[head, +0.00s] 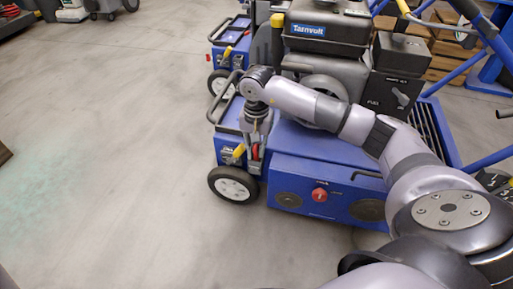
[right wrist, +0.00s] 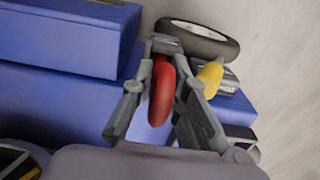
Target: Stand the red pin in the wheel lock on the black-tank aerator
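The black-tank aerator (head: 318,175) is the nearer blue machine. Its front wheel (head: 234,186) has a white hub and black tyre; the wheel also shows at the top of the right wrist view (right wrist: 200,38). My right gripper (head: 254,152) points down beside the machine's front corner, just above the wheel. Its fingers are closed around the red pin (right wrist: 162,92), whose rounded red part shows between them. The pin's lower end is hidden. I cannot make out the wheel lock clearly, nor whether the pin touches it. My left gripper is not in view.
A yellow-gripped lever (head: 239,151) stands close to the left of my right gripper; it also shows in the right wrist view (right wrist: 210,74). A red knob (head: 320,195) sits on the front panel. Another blue aerator (head: 230,55) stands behind.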

